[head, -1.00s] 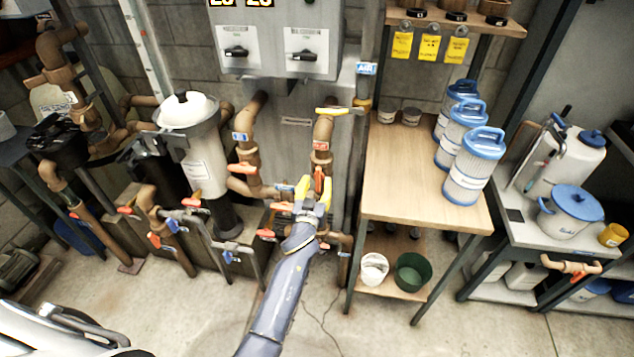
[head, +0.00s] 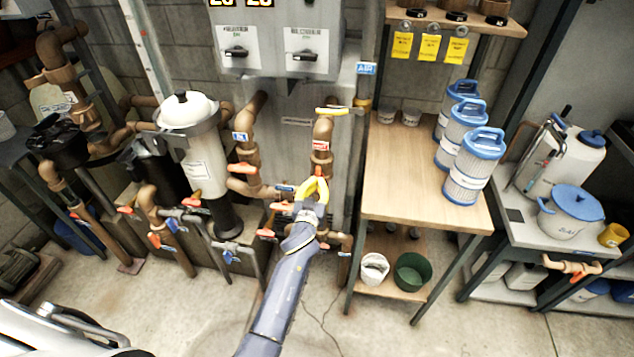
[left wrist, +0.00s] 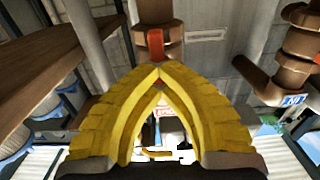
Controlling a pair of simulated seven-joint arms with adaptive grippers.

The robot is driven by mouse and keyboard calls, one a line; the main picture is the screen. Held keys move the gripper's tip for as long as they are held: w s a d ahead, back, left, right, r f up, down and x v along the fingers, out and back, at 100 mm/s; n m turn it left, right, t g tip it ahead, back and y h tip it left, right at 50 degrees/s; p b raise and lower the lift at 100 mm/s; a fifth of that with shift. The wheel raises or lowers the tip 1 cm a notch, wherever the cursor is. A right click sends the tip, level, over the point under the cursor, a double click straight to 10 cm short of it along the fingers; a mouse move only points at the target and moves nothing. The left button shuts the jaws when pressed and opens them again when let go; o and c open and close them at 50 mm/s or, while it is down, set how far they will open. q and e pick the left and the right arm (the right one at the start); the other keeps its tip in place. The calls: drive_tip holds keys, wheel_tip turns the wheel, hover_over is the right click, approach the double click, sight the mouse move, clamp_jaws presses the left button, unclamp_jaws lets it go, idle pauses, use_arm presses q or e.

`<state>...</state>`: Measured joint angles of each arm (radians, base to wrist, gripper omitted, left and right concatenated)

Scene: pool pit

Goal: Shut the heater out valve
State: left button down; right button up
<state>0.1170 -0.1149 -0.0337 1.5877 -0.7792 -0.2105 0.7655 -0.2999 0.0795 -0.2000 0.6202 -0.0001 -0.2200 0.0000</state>
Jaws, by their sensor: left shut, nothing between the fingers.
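A brown pipe (head: 322,132) with a red label (head: 320,146) comes down the grey panel, its valve behind my left gripper. The label text is too small to read. My left gripper (head: 318,182) is shut and empty, right in front of this pipe, and hides the valve's handle in the head view. In the left wrist view, a red handle (left wrist: 156,45) lies along a brown pipe just beyond the closed yellow fingertips (left wrist: 160,68). I cannot tell whether the fingertips touch it. My right gripper is not in view.
A neighbouring pipe with a blue label (head: 241,137) and several orange-handled valves stand to the left. The wooden table (head: 405,175) stands close on the right, with blue-topped filter cartridges (head: 469,165).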

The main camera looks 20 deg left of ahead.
use_arm(q)
drive_tip(key=m, duration=0.4)
drive_tip(key=shift+m, duration=0.3)
drive_tip(key=m, duration=1.4)
